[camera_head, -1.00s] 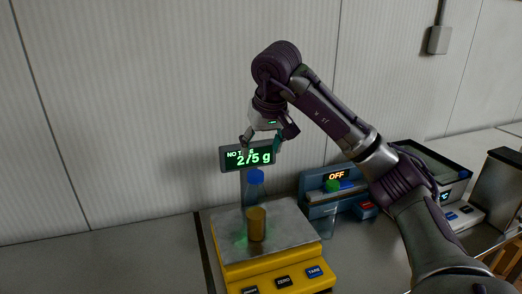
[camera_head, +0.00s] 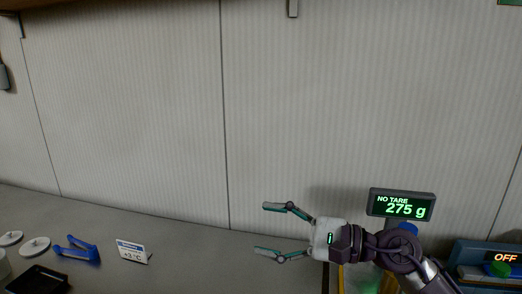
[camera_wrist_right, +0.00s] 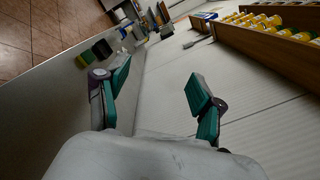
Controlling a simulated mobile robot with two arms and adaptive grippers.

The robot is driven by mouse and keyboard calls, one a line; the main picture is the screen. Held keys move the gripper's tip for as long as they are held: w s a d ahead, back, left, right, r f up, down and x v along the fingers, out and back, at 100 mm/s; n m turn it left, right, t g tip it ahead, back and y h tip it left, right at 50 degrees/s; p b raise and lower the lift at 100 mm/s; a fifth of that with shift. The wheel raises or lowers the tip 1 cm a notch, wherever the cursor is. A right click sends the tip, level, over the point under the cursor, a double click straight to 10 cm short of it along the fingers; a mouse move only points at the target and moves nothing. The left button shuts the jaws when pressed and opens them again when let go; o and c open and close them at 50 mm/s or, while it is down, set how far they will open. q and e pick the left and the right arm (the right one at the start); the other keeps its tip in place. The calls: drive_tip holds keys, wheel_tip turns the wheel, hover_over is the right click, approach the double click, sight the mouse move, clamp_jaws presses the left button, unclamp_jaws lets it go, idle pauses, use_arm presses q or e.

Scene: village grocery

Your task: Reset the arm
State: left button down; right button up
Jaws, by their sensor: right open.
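My right gripper (camera_head: 262,229) is open and empty in the head view. It points left, with its two fingers spread one above the other, in front of the wall and over the counter's back edge. It also shows open in the right wrist view (camera_wrist_right: 160,80), with nothing between the fingers. My right arm comes in from the lower right and hides most of the scale. The scale's display (camera_head: 402,206) reads "NO TARE 275 g". A blue cap (camera_head: 408,228) shows just below it, behind my wrist. My left gripper is not in view.
On the counter (camera_head: 190,270) at left are white lids (camera_head: 35,247), a blue clip-like object (camera_head: 78,249), a "+3 °C" card (camera_head: 132,252) and a black tray (camera_head: 38,281). A blue device (camera_head: 485,262) reading "OFF" stands at right. The wrist view shows a wooden shelf (camera_wrist_right: 265,48) with yellow-topped jars.

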drive_tip(key=w+d+f+m+t+h, duration=0.1)
drive_tip(key=d+m+t+h, duration=0.35)
drive_tip(key=m+t, duration=0.8)
drive_tip(key=w+d+f+m+t+h, duration=0.15)
drive_tip(key=d+m+t+h, duration=0.35)
drive_tip(key=m, duration=1.5)
drive_tip(key=s+d+f+m+g+h, duration=0.25)
drive_tip(key=d+f+m+h, duration=0.25)
drive_tip(key=f+m, duration=0.3)
drive_tip(key=s+d+f+m+g+h, duration=0.1)
drive_tip(key=d+f+m+g+h, duration=0.25)
drive_tip(key=f+m, duration=0.45)
drive_tip(key=s+f+m+g, duration=0.55)
drive_tip(key=s+f, duration=0.35)
drive_tip(key=s, duration=0.3)
drive_tip(key=s+f+m+g, duration=0.5)
drive_tip(key=s+f+g, duration=0.2)
drive_tip(key=s+f, duration=0.4)
wheel_tip(320, 180, down, 25)
drive_tip(key=s+g, duration=0.1)
drive_tip(key=s, duration=0.1)
drive_tip(key=s+d+f, duration=0.2)
drive_tip(key=s+f, duration=0.6)
drive_tip(key=s+d+f+g, duration=0.1)
drive_tip(key=s+f, duration=0.7)
drive_tip(key=shift+s+d+f+n+b, duration=0.25)
drive_tip(key=shift+s+d+n+b, duration=0.05)
drive_tip(key=shift+s+d+b, duration=0.05)
